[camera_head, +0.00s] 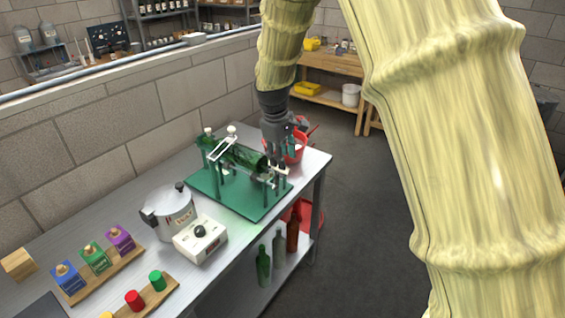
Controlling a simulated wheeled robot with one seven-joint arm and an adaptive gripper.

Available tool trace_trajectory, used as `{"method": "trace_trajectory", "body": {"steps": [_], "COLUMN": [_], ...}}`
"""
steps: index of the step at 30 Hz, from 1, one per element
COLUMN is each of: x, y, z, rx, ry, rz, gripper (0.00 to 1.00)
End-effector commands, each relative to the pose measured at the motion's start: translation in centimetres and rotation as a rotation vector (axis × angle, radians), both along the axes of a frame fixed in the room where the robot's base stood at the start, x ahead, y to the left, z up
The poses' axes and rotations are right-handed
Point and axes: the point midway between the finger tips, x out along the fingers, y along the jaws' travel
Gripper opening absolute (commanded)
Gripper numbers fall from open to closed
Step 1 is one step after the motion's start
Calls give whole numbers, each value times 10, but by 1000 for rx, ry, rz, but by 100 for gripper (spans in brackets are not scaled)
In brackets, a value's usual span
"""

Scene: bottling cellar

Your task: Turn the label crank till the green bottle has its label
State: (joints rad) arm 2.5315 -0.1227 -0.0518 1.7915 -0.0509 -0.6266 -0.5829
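The green bottle (243,155) lies on its side in a labelling machine. The machine's green base (225,193) sits near the far right end of the metal table. White bars and a round white knob (232,130) stand over the bottle. I see no clear label on the part of the bottle in view. My gripper (279,176) points down at the right end of the machine, close to the bottle's end. Its fingers overlap small light parts there. The crank cannot be made out clearly behind the fingers, and I cannot tell whether they touch it.
A metal pot (170,212) and a white box with a black dial (200,240) stand left of the machine. A red container (299,150) is behind my gripper. Bottles stand on the shelf below. A block wall runs along the table's back; open floor lies right.

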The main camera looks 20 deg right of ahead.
Motion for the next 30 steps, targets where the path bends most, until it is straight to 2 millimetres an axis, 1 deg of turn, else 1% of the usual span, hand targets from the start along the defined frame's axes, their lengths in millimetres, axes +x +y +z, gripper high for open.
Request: {"method": "trace_trajectory", "body": {"steps": [3,9,15,23,24,26,27,30], "x": [1,4,6,6,6,6,6,6], "y": [-2,-4,-4,-4,-4,-4,-4,-4], "z": [-15,-35,-44,-45,-44,-44,-44,-44], "rx": [-1,0,0,-1,-1,-1,-1,-1], "ry": [2,0,1,-1,-1,-1,-1,-1], "rz": [1,3,4,5,5,5,5,5], "gripper": [39,39,39,39,35,24,17,0]}}
